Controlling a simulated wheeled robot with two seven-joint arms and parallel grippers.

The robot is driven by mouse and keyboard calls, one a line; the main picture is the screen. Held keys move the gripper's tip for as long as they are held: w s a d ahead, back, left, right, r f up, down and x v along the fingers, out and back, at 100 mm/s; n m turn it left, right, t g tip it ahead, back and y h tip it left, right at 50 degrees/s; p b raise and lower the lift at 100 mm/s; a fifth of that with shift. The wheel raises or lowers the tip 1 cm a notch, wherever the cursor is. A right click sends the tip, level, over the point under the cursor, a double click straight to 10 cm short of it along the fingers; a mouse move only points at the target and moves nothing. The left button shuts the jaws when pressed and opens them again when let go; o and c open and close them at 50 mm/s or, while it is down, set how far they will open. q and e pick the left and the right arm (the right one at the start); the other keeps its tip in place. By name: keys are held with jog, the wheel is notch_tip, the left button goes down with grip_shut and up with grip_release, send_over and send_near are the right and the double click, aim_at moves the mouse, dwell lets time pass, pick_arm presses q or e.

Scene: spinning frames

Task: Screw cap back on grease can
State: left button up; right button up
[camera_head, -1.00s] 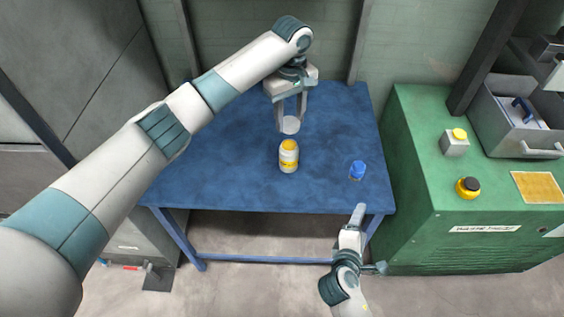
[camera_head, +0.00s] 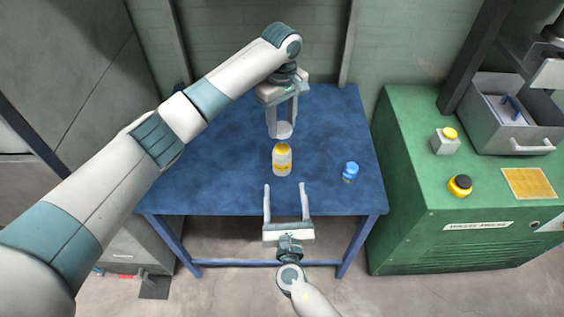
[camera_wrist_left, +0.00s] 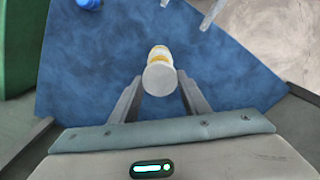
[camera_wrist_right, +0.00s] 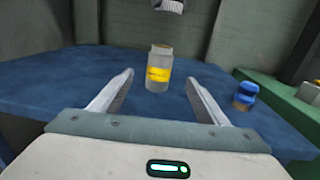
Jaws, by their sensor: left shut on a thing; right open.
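The grease can (camera_head: 282,163) is a pale, see-through jar with a yellow label, upright on the blue table. Its top looks open, with orange-yellow inside; it also shows in the right wrist view (camera_wrist_right: 158,70). My left gripper (camera_head: 282,128) is shut on a whitish round cap (camera_wrist_left: 159,78) and holds it above the table, just behind the can in the head view. The cap is apart from the can and partly covers it in the left wrist view. My right gripper (camera_head: 286,188) is open and empty at the table's front edge, with the can ahead of its fingers.
A small blue-capped container (camera_head: 350,171) stands on the table (camera_head: 220,165) right of the can. To the right is a green machine (camera_head: 410,200) with a yellow-button box (camera_head: 445,140), a yellow-and-black button (camera_head: 460,185) and a grey bin (camera_head: 515,140). The table's left side is clear.

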jog(key=shift+w+a, duration=0.2)
jog(key=shift+w, duration=2.8)
jog(key=shift+w+a, duration=0.15)
jog(key=shift+w, duration=2.8)
jog(key=c, duration=1.6)
pick_arm(q)
send_over(282, 148)
jog(key=shift+f, duration=2.5)
jog(key=shift+f, duration=0.9)
jog(key=shift+f, duration=0.55)
